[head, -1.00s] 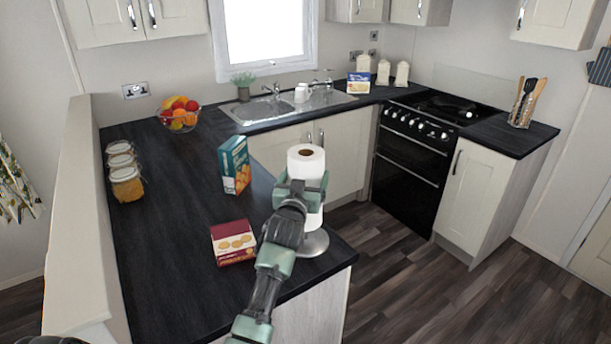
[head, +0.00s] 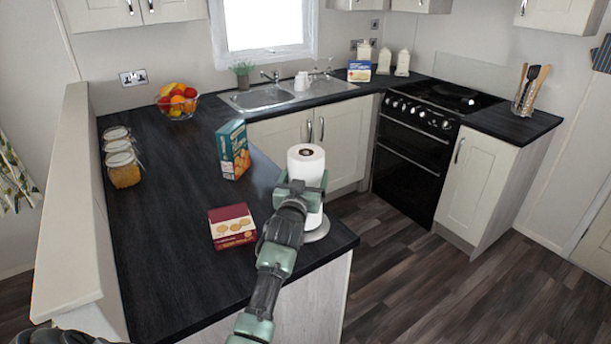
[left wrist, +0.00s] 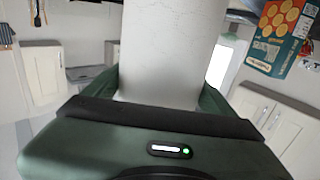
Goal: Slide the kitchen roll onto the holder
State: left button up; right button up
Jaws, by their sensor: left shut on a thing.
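The white kitchen roll (head: 305,165) stands upright near the end of the dark worktop, its brown core facing up. My left gripper (head: 304,185) is shut around the roll's middle, and the roll also fills the gap between the fingers in the left wrist view (left wrist: 165,45). The holder's round silver base (head: 319,231) shows below the roll on the worktop, partly hidden by my arm. The roll is above the base and its lower end looks close to it. I cannot clearly see the post or any gap beneath the roll. My right gripper is not in view.
A red biscuit box (head: 232,226) lies left of my arm. A teal box (head: 233,149) stands behind it. Jars (head: 123,168) and a fruit bowl (head: 177,101) are farther left and back. The worktop's right edge is close to the holder; the floor beyond is clear.

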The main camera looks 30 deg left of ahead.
pick_arm(q)
jog(key=o, duration=1.4)
jog(key=shift+c, duration=0.2)
jog(key=shift+s+d+f, duration=0.1)
jog(key=shift+s, duration=0.1)
jog(key=b+v, duration=0.1)
jog(key=v, duration=0.6)
jog(key=shift+s+b, duration=0.2)
jog(key=shift+b, duration=0.15)
jog(key=shift+d, duration=0.1)
